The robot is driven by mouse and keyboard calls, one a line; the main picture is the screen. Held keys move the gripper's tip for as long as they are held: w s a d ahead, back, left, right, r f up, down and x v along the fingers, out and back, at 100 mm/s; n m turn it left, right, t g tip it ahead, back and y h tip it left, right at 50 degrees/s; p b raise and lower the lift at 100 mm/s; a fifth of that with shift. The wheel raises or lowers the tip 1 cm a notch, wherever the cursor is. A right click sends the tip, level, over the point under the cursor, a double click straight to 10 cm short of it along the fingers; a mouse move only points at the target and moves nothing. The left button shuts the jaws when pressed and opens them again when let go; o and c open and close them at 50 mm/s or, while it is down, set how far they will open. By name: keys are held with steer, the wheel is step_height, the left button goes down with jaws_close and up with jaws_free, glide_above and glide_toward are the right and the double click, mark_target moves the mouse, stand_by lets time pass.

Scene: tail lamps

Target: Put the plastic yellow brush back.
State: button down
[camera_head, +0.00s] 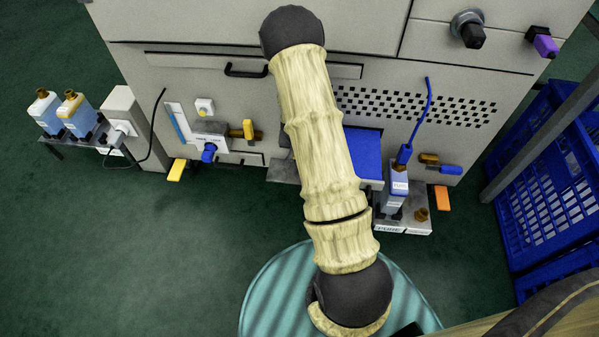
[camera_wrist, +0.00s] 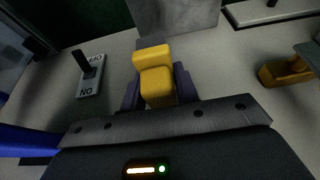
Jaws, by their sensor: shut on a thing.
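My gripper (camera_wrist: 157,92) shows at the middle of the wrist view, with dark purple fingers on both sides of a blocky yellow piece. It is shut on this yellow piece, which I take to be the plastic yellow brush (camera_wrist: 154,68); only its blocky end shows, and no bristles are visible. Behind it is a pale grey surface. In the head view my arm crosses the middle, and the gripper and the held piece cannot be made out there.
The wrist view shows an ON/OFF switch (camera_wrist: 90,76) at left and a yellow handle (camera_wrist: 286,71) at right. In the head view, a grey machine (camera_head: 215,62) spans the back, two bottles stand on a shelf at left, and a blue crate (camera_head: 545,170) is at right. The green floor at left is clear.

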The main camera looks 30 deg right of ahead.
step_height(320, 180, down, 6)
steer(key=b, duration=0.3)
steer(key=shift+w+f+b, duration=0.1)
steer(key=shift+f+b, duration=1.15)
steer(key=shift+f, duration=0.65)
steer(key=shift+f, duration=0.15)
steer(key=c, duration=1.1)
jaws_free()
steer(key=shift+o, duration=0.2)
steer(key=p+v, duration=0.6)
steer(key=v, duration=0.6)
steer(key=shift+r, duration=0.3)
